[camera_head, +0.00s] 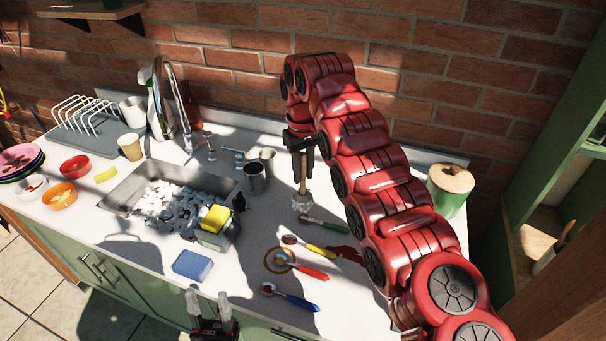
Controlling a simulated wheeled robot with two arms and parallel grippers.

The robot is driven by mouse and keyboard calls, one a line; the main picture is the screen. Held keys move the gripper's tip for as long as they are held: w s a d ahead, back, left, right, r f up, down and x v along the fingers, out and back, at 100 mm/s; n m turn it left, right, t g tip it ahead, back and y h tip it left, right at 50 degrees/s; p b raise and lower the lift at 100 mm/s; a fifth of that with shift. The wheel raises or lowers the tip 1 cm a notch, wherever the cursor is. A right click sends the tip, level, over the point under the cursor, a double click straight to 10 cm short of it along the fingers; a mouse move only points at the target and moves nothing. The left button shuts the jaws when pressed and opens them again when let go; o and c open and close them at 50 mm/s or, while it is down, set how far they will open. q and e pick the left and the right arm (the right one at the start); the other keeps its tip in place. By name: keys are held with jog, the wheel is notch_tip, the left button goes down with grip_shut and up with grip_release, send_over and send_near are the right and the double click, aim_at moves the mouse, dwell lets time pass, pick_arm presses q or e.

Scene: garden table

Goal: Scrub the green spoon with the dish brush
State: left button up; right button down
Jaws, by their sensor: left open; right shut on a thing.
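The green spoon (330,226) lies on the counter right of the sink, its handle pointing right. Its bowl end is at the left, close to the brush head. My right gripper (301,146) is shut on the wooden handle of the dish brush (303,184) and holds it upright, pale bristles down, just behind the spoon's bowl end. I cannot tell whether the bristles touch the spoon. My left gripper (208,304) is open and empty at the front edge of the counter, well away from the spoon.
Yellow (318,250), red (308,271) and blue (296,301) spoons lie in front of the green one. A blue sponge (193,265) lies left of them. A sink (122,203) is further left; a metal cup (255,178) stands behind. A green canister (450,196) stands right of my arm.

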aim_at(304, 154)
jog(key=shift+r, duration=1.05)
jog(key=shift+r+p, duration=0.45)
jog(key=shift+r, duration=0.8)
